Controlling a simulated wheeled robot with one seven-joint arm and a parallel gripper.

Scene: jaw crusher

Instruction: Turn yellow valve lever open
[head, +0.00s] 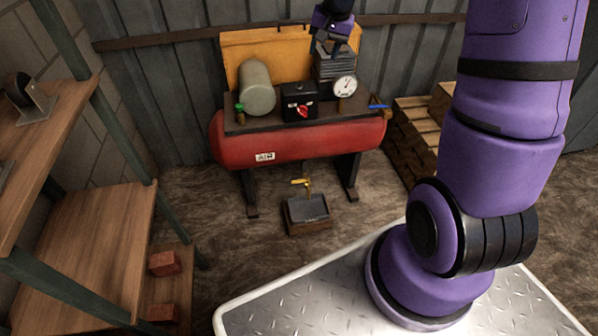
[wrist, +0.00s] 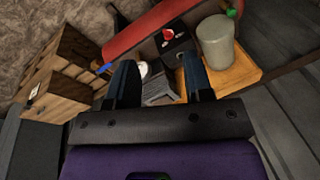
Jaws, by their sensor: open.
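The yellow valve lever (head: 301,181) sits low in the head view, under the red air tank (head: 300,143) and just above a small tray. It looks roughly level, and its exact angle is too small to tell. My gripper (head: 328,46) is high above the back right of the compressor, far from the lever. In the wrist view my gripper (wrist: 162,80) is open, with its two dark fingers apart and nothing between them. The yellow lever cannot be made out in the wrist view.
The compressor carries a grey cylinder (head: 257,87), a black switch box (head: 299,102), a gauge (head: 345,86), a green knob (head: 239,107) and a blue lever (head: 379,106). A tray (head: 307,210) stands on the floor below. Wooden crates (head: 416,128) are right, shelves (head: 88,240) left.

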